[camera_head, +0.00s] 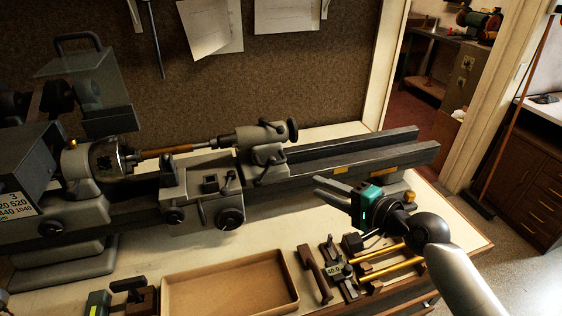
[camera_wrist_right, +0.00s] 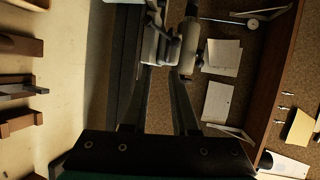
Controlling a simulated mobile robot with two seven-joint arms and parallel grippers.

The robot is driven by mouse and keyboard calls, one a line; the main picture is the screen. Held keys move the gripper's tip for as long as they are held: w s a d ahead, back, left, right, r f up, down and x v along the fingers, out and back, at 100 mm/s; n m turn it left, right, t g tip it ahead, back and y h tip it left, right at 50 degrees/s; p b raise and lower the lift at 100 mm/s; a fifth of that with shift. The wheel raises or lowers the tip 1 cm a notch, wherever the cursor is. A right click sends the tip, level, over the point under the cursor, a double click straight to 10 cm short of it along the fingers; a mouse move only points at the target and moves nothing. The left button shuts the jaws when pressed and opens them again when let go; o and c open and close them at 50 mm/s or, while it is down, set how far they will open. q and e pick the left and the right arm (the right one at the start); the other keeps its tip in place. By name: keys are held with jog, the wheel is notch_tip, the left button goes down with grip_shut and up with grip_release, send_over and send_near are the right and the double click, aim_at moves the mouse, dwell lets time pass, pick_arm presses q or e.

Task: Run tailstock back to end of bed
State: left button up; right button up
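The grey tailstock (camera_head: 264,150) sits partway along the lathe bed (camera_head: 360,155), with its dark handwheel (camera_head: 293,130) on its right end. Its spindle points left towards a brown and brass rod (camera_head: 168,152). The bed's two dark rails run clear from the tailstock to the right end. My right gripper (camera_head: 318,186) is in front of the bed, right of and apart from the tailstock. Its two fingers are spread with nothing between them. In the right wrist view, the tailstock (camera_wrist_right: 160,42) shows near the top. My left gripper is not in view.
The carriage (camera_head: 205,190) stands left of the tailstock, near the chuck (camera_head: 108,158). An empty tan tray (camera_head: 230,285) lies in front. Several tools and brass bars (camera_head: 390,262) lie below my right gripper. A doorway opens at the right.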

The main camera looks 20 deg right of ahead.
aim_at(282, 163)
jog(key=shift+m, duration=0.3)
jog(key=x, duration=0.5)
jog(key=r+x, duration=0.1)
jog(key=x, duration=0.4)
jog(key=b+x, duration=0.1)
jog(key=x, duration=0.4)
jog(key=shift+w+d+r, duration=0.1)
jog(key=shift+w+r, duration=0.2)
jog(key=shift+w, duration=0.1)
grip_shut()
dwell(0.6)
